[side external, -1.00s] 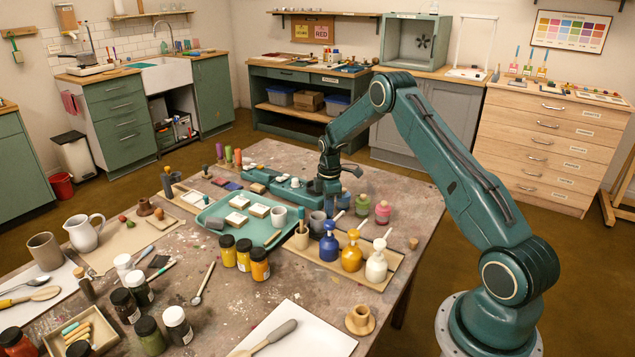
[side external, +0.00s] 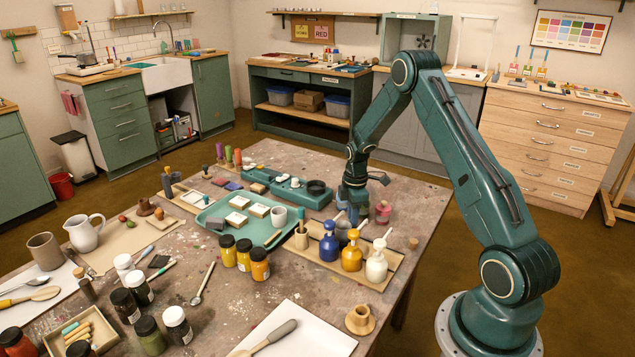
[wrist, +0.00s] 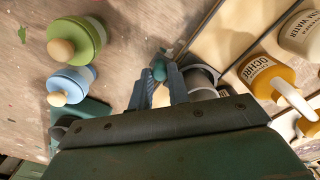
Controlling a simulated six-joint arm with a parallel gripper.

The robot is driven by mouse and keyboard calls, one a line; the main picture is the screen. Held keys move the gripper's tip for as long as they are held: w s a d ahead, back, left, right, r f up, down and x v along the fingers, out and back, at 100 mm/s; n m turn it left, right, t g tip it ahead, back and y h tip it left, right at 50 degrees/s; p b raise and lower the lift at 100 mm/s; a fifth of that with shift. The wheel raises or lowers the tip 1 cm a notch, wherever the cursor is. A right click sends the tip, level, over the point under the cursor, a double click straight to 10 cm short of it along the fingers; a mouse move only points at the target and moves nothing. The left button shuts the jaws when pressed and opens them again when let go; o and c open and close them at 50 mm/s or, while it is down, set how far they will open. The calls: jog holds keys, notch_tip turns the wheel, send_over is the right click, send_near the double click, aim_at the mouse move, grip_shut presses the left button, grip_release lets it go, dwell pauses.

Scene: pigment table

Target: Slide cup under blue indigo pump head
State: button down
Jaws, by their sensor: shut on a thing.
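The grey cup (side external: 343,232) stands at the back edge of the wooden board, just right of and behind the blue indigo pump bottle (side external: 329,246). It is partly hidden by the bottles. A small teal tip shows between the fingers. Whether the cup lies under the nozzle cannot be told.
The ochre pump bottle (side external: 351,257) and white pump bottle (side external: 376,266) stand right of the blue one. Stoppered bottles, one pink (side external: 383,212), stand behind my gripper. In the wrist view a green bottle (wrist: 78,42) and a light-blue bottle (wrist: 70,85) lie left.

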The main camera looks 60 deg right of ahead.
jog(key=c, duration=1.3)
grip_release()
jog(key=shift+c, duration=0.2)
jog(key=shift+r, duration=0.1)
notch_tip(320, 180, up, 14)
